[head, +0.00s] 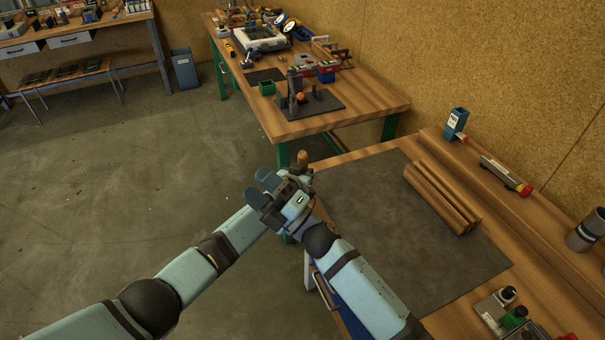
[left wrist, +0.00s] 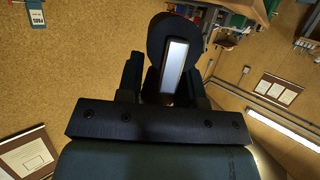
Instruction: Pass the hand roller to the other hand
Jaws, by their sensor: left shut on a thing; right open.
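My left gripper (head: 300,180) is shut on the hand roller, close in front of my right gripper's wrist in the head view. A small wooden piece, apparently the roller's handle (head: 302,158), sticks up there; the rest is hidden by the grippers. In the left wrist view, the hand roller (left wrist: 174,68) shows a dark round part and a bright metal bar between the left fingers (left wrist: 162,85). The grippers overlap in the picture; I cannot tell whether the right one touches the roller.
The near workbench has a dark mat (head: 400,235), wooden strips (head: 440,198), a blue box (head: 455,124) and a metal cylinder (head: 588,232). A far workbench (head: 370,95) carries tools and a black stand (head: 312,102). Open floor lies left of the grippers.

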